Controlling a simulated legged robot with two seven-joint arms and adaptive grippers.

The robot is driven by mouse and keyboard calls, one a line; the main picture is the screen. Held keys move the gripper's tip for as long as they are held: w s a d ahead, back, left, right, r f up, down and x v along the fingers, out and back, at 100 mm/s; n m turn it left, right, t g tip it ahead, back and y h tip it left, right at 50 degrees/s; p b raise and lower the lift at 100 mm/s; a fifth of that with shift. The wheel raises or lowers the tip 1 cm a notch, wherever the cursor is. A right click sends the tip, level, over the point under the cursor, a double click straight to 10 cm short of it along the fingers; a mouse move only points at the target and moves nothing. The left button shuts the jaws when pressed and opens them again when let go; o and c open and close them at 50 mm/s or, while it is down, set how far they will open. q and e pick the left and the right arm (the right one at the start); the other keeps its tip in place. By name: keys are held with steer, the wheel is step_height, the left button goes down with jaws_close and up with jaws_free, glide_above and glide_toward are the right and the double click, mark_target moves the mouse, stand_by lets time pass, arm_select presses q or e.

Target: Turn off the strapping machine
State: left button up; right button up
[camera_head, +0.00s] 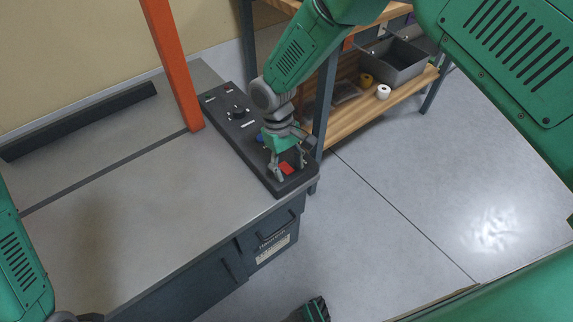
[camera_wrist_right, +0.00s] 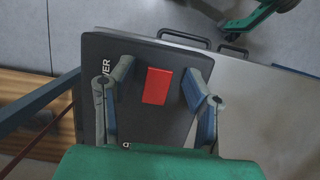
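The strapping machine (camera_head: 130,215) has a grey top with a dark slot across it and an orange upright post (camera_head: 174,65). A black control panel (camera_head: 222,108) lies along its right side, with a knob, small buttons and a red rocker switch (camera_head: 287,168) at the near end. My right gripper (camera_head: 288,173) is over the panel's near end, at the red switch. In the right wrist view the red switch (camera_wrist_right: 157,86) lies between the two spread fingers, with gaps on both sides. The fingers are open and hold nothing. Contact with the panel cannot be told. My left gripper is not clearly seen.
A shelf rack (camera_head: 345,117) with wooden boards stands behind my right arm, close to the panel. It holds a grey bin (camera_head: 398,68), a white roll (camera_head: 383,91) and a yellow roll (camera_head: 366,79). The floor (camera_head: 400,200) to the right is clear.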

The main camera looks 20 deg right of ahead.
mark_target(281, 163)
steer(key=shift+d, duration=0.1)
steer(key=shift+w+r, duration=0.1)
steer(key=shift+w, duration=0.05)
steer(key=shift+w+r, duration=0.15)
steer(key=shift+r, duration=0.15)
steer(key=v, duration=1.1)
steer(key=s+d+f+m+t+y, duration=0.1)
steer(key=s+d+f, duration=0.1)
steer(key=s+f, duration=0.6)
steer(key=s+d+f+y, duration=0.1)
steer(key=s+d+f, duration=0.2)
steer(key=s+f, duration=0.45)
steer(key=s+d+m+t, duration=0.1)
steer(key=s+d, duration=0.3)
steer(key=s, duration=0.3)
steer(key=s+d+m+t+h, duration=0.1)
steer(key=s+d, duration=0.4)
steer(key=s, duration=0.3)
steer(key=shift+d+f, duration=0.15)
steer(key=shift+f, duration=0.25)
